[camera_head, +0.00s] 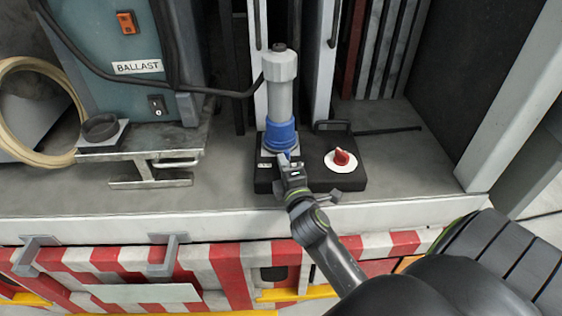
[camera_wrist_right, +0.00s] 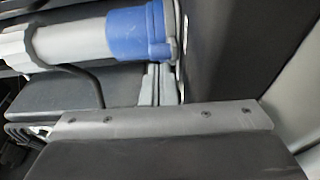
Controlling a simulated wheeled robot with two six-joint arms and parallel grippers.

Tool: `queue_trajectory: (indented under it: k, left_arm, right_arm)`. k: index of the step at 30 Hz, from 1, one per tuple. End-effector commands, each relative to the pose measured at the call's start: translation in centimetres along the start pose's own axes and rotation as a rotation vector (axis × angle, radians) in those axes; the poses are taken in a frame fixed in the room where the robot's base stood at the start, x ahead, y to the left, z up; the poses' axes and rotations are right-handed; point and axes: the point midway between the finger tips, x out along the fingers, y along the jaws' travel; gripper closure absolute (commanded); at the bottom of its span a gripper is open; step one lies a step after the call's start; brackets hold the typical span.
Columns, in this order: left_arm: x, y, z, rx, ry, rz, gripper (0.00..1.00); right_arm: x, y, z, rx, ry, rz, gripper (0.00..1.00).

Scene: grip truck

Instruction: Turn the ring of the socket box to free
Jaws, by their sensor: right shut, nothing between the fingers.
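The socket box (camera_head: 325,178) is black and stands on the grey truck bed. A grey plug stands upright in it, with a blue ring (camera_head: 281,134) around its lower end. The blue ring also shows large in the right wrist view (camera_wrist_right: 140,34). A red rotary knob (camera_head: 341,157) on a white disc sits on the box's right side. My right gripper (camera_head: 286,160) is shut and empty, its tips at the lower front of the blue ring; I cannot tell whether they touch it. My left gripper is not in view.
A teal ballast box (camera_head: 110,90) stands at the left, with a black cable running from it to the plug. A coiled tan hose (camera_head: 20,66) lies at the far left. The bed's front edge (camera_head: 400,212) runs below the box. Bare bed (camera_head: 415,150) lies right of it.

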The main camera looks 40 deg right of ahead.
Motion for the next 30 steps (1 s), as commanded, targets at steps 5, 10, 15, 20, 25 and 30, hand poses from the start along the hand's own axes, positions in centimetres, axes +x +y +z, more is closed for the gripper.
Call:
queue_trajectory:
  k: [5, 10, 15, 20, 25, 30]
  left_arm:
    - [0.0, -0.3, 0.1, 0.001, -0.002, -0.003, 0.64]
    - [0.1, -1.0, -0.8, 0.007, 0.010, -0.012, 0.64]
    - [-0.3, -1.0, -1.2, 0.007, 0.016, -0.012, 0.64]
    - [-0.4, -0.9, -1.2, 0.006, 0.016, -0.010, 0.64]
    - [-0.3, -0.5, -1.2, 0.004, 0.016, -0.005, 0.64]
    - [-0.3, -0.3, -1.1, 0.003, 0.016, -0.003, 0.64]
  right_arm:
    - [-0.1, 0.0, 0.0, 0.001, 0.000, 0.000, 1.00]
    - [-0.1, 0.0, 0.1, 0.000, 0.000, 0.000, 1.00]
    - [-0.3, 0.1, 1.6, -0.006, 0.000, 0.000, 1.00]
    - [-0.4, 0.0, 2.8, -0.003, 0.000, 0.000, 1.00]
    - [-0.4, 0.0, 2.9, 0.000, -0.001, 0.001, 1.00]
    - [-0.3, 0.0, 2.9, 0.000, -0.001, 0.001, 1.00]
